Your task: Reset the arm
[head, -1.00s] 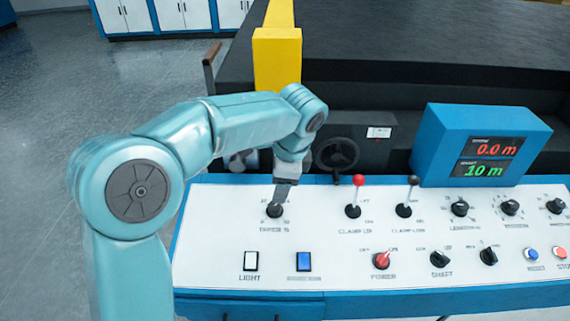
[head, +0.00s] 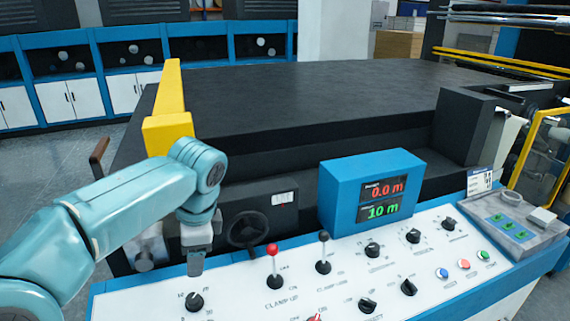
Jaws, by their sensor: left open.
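My left arm comes in from the left over the control panel (head: 255,287). My left gripper (head: 196,270) points down, just above and behind the black knob (head: 194,302) at the panel's left end. The gripper is open with nothing seen between its fingers. Whether its tips touch the knob is hard to tell. My right gripper is out of view.
Right of the gripper stand a red-topped lever (head: 272,262) and a black-topped lever (head: 323,252). A blue display box (head: 340,195) reads 0.0 m and 10 m. Behind are a handwheel (head: 247,230), a yellow post (head: 168,130) and a wide black machine bed (head: 300,100).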

